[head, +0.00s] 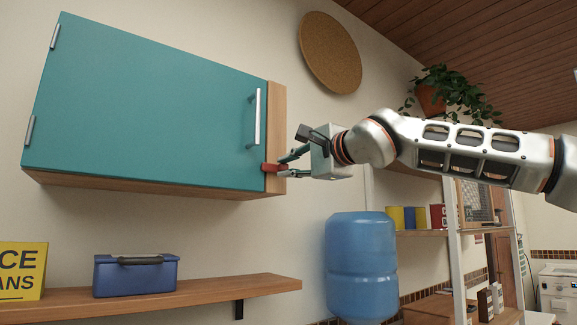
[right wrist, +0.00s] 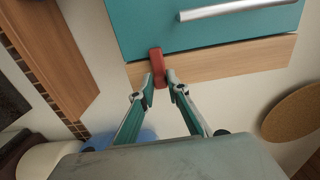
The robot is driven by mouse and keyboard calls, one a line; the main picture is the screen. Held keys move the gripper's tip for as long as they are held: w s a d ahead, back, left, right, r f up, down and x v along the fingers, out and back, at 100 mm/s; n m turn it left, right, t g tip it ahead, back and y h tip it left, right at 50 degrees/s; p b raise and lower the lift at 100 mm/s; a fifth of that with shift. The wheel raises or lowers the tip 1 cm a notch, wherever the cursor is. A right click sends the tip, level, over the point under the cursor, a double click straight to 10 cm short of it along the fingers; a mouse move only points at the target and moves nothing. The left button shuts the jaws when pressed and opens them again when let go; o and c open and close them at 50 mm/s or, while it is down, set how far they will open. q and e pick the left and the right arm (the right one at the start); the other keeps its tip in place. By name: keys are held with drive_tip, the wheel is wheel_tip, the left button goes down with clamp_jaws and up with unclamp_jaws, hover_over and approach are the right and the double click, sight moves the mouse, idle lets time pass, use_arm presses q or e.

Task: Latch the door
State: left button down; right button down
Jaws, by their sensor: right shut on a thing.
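The teal door (head: 150,105) of the wall cabinet lies closed against its wooden frame (head: 276,130). A vertical silver handle (head: 257,117) is on the door's right side, and hinges show at its left edge. A red latch (head: 273,168) sits at the door's lower right, reaching across from the frame onto the door. My right gripper (head: 286,167) is at the latch from the right. In the right wrist view, its fingertips (right wrist: 163,79) are on both sides of the red latch (right wrist: 157,62), shut on its end. My left gripper is in neither view.
A wooden shelf (head: 190,297) below the cabinet holds a blue box (head: 135,276) and a yellow box (head: 22,270). A blue water bottle (head: 360,265) stands below my right arm. A cork disc (head: 330,52) hangs on the wall, and a potted plant (head: 432,98) is behind the arm.

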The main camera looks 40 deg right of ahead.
idle(0.3)
drive_tip(key=c, duration=2)
unclamp_jaws()
drive_tip(key=shift+o, duration=0.2)
drive_tip(key=s+a, duration=0.1)
drive_tip(key=s, duration=1.1)
drive_tip(key=shift+a, duration=0.2)
